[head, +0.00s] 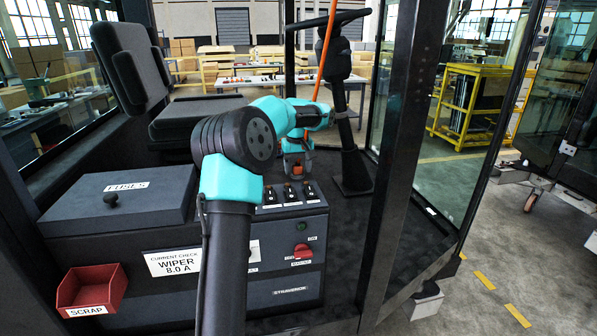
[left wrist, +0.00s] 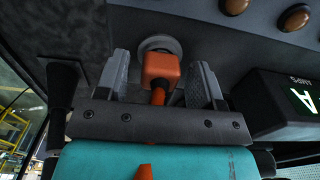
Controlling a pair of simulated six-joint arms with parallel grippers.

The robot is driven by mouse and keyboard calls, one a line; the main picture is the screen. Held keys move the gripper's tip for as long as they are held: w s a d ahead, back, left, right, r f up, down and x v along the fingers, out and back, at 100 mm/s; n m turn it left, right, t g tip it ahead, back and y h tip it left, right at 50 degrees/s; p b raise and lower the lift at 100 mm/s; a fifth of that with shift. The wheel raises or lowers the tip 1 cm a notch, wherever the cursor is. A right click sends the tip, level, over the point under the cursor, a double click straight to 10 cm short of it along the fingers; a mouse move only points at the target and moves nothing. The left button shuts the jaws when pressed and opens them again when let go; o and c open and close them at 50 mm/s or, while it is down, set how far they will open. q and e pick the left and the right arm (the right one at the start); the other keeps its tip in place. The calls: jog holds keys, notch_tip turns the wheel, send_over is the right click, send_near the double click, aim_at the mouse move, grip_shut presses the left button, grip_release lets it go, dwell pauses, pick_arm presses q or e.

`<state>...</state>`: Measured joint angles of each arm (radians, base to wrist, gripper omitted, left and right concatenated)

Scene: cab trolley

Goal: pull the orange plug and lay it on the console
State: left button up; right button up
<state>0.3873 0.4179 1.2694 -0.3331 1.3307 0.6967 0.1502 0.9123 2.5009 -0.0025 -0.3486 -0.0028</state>
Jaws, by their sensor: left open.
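The orange plug (left wrist: 161,70) sits in a round grey socket (left wrist: 158,44) on the dark console; the wrist view shows it between the fingers. In the head view the plug (head: 297,169) is a small orange patch low at my left gripper (head: 297,162). The orange cable (head: 326,45) runs from the top of the picture down behind my wrist. The console (head: 120,228) stands below and left of the gripper. My right gripper is not in view.
A fuses box lid (head: 130,190), a red scrap bin (head: 92,288) and switches (head: 290,194) are on the console. A red knob (head: 302,251) is on its front. A seat (head: 185,112) is behind; a steering column (head: 345,150) and cab post (head: 395,150) stand right.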

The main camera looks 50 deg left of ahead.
aim_at(298, 165)
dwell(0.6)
pick_arm(q)
grip_shut()
dwell(0.4)
jog(key=shift+r, duration=0.15)
jog(key=shift+r, duration=2.85)
